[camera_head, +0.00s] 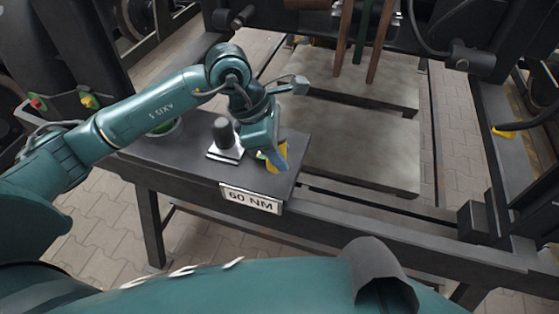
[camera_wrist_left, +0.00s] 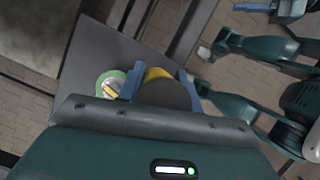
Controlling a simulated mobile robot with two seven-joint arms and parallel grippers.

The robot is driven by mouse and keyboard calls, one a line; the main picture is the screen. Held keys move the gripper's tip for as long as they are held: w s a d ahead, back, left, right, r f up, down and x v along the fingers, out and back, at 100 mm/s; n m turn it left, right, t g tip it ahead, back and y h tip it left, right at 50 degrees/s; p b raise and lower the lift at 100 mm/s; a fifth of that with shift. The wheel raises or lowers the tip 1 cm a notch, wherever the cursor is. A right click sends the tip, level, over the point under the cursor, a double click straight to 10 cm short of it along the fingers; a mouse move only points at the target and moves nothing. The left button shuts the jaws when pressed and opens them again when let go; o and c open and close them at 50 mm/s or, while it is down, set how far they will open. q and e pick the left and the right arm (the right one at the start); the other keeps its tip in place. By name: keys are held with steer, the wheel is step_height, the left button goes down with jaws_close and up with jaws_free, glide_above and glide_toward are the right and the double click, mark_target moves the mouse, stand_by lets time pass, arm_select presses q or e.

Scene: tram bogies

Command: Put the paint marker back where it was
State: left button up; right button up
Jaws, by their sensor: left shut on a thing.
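My left gripper (camera_head: 275,160) is low over the right end of the dark bench plate (camera_head: 185,157). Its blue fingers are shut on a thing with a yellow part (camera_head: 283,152). In the left wrist view this held thing (camera_wrist_left: 156,74) shows a yellow band and a wide dark round end between the fingers. Most of it is hidden by the gripper, so I cannot tell for sure that it is the paint marker. Part of what looks like my right gripper (camera_wrist_left: 290,10) shows at the upper right of the left wrist view, cut by the edge.
A green round thing (camera_head: 162,128) lies farther left. A green-and-white round item (camera_wrist_left: 110,84) shows beside a finger. A "60 NM" sign (camera_head: 251,198) is on the front edge. Pale plates (camera_head: 365,150) lie right.

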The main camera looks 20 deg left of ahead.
arm_select(q)
step_height(320, 180, down, 4)
steer(key=shift+r, duration=0.15)
steer(key=shift+f, duration=0.25)
steer(key=o, duration=1)
steer(key=shift+o, duration=0.2)
steer(key=shift+r, duration=0.1)
steer(key=shift+r, duration=0.15)
steer(key=v, duration=1.2)
steer(key=shift+b, duration=0.45)
